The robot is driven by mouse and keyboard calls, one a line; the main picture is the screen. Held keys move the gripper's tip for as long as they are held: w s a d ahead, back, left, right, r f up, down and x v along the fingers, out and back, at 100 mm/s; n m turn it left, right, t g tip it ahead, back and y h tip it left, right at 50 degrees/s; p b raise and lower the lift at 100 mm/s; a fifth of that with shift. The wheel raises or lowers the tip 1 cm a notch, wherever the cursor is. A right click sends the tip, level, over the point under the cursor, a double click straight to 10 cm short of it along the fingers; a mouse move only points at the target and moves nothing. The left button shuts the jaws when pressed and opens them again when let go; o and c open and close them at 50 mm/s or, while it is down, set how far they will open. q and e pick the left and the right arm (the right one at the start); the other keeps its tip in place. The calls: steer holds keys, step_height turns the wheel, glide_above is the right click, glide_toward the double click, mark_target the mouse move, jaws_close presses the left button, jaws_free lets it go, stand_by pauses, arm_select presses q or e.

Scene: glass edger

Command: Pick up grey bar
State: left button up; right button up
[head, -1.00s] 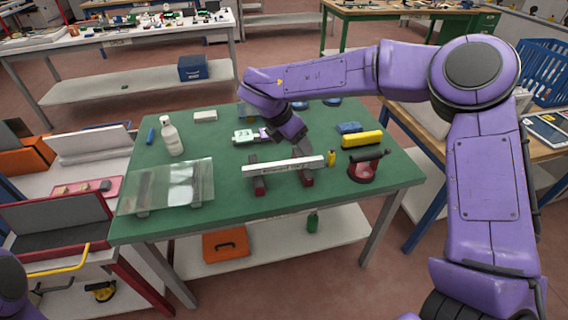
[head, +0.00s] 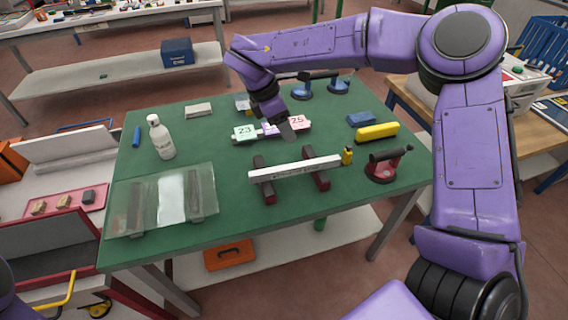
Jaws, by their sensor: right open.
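The grey bar (head: 294,169) lies across two dark red supports (head: 264,180) on the green table. My right gripper (head: 287,130) is above the table, behind the bar and apart from it, pointing down. It is open and holds nothing that I can see; its fingers are small and dark here. My left arm shows only as a sliver at the lower left edge, and its gripper is out of view.
A white bottle (head: 161,138) and glass sheet (head: 163,200) are to the left. A small yellow bottle (head: 347,155), red suction lifter (head: 384,165) and yellow block (head: 377,132) are to the right. The front right tabletop is clear.

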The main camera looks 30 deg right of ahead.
steer(key=b, duration=0.6)
glide_toward(295, 165)
steer(key=shift+s+r, duration=0.35)
steer(key=shift+s, duration=0.05)
steer(key=shift+w+f, duration=0.15)
steer(key=shift+f, duration=0.15)
steer(key=p+x, duration=0.1)
steer(key=x, duration=0.2)
steer(key=p+x, duration=0.1)
steer(key=x, duration=0.6)
steer(key=shift+w+d+f+p, duration=0.1)
steer(key=shift+w+p, duration=0.15)
steer(key=shift+p, duration=0.15)
jaws_close()
